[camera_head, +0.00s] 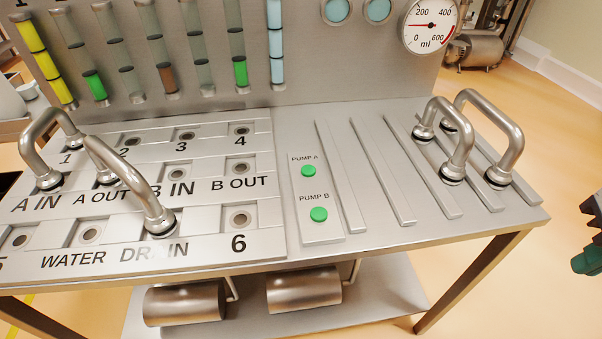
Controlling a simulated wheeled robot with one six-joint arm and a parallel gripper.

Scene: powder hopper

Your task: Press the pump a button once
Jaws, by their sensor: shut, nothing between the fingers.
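The pump A button (308,171) is a round green button on a raised steel plate, under the label PUMP A. The pump B button (318,214), also round and green, is just in front of it on the same plate, under the label PUMP B. Both buttons are uncovered, and nothing touches them. From this view I cannot tell whether either is pressed in. My gripper is not clearly seen in this view.
Bent steel pipes stand on the ported panel (208,252) at left and on the slatted right side (400,200). Sight tubes and a dial gauge (431,25) are on the back wall. A dark and green thing (587,262), unclear, cuts the right edge.

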